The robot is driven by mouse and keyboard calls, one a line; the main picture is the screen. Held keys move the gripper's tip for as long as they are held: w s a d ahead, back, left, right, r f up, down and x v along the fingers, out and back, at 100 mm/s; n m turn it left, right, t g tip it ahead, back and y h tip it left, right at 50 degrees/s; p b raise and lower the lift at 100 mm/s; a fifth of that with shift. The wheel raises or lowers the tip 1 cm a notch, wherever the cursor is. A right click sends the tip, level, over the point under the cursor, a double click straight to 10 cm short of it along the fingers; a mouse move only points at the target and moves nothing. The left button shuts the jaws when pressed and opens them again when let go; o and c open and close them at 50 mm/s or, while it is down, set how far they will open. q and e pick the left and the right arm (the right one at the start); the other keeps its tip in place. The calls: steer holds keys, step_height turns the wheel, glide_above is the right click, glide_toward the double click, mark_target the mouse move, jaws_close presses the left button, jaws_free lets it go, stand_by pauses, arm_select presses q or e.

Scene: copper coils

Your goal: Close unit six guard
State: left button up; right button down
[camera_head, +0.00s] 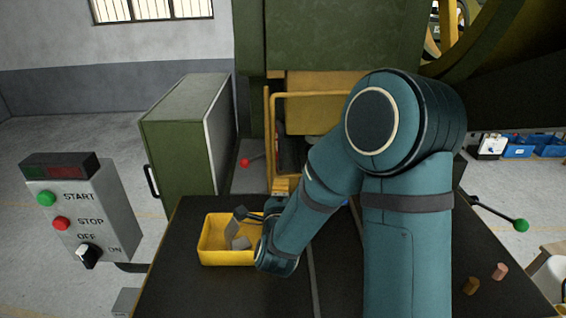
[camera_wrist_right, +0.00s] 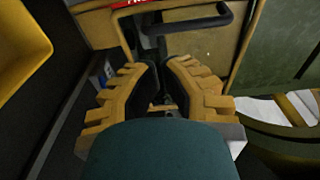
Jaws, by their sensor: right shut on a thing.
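The yellow guard frame (camera_head: 312,95) stands upright at the green machine, its lower right hidden by my arm. In the right wrist view, yellow framing (camera_wrist_right: 246,45) surrounds a black handle (camera_wrist_right: 195,22), with part of a red label above. My right gripper (camera_wrist_right: 160,75) is shut, its yellow fingers around a dark part that seems to belong to the handle; the exact contact is hard to see. In the head view, my right arm bends down to its wrist (camera_head: 277,252), beside the tray. My left gripper is not in view.
A yellow tray (camera_head: 205,250) with grey pieces is on the dark table (camera_head: 190,295), close left of my wrist. A green cabinet (camera_head: 175,150) and a start/stop control box (camera_head: 85,215) stand at left. Small copper pieces (camera_head: 500,271) lie at right. A green-knobbed lever (camera_head: 520,225) sticks out at right.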

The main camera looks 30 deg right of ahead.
steer(key=p, duration=0.2)
glide_toward(277, 165)
steer(key=w+d, duration=0.1)
steer(key=w+d+r, duration=0.1)
steer(key=d, duration=0.1)
steer(key=w+d, duration=0.1)
steer(key=shift+d+r, duration=0.2)
steer(key=shift+r, duration=0.2)
steer(key=shift+m+g+h, duration=0.3)
steer(key=shift+g+h, duration=0.1)
steer(key=shift+h, duration=0.1)
steer(key=w+b, duration=0.2)
steer(key=w+d+b, duration=0.1)
steer(key=w+b, duration=0.1)
steer(key=w, duration=0.1)
steer(key=shift+d+f+b, duration=0.15)
steer(key=shift+b, duration=0.25)
steer(key=shift+r, duration=0.4)
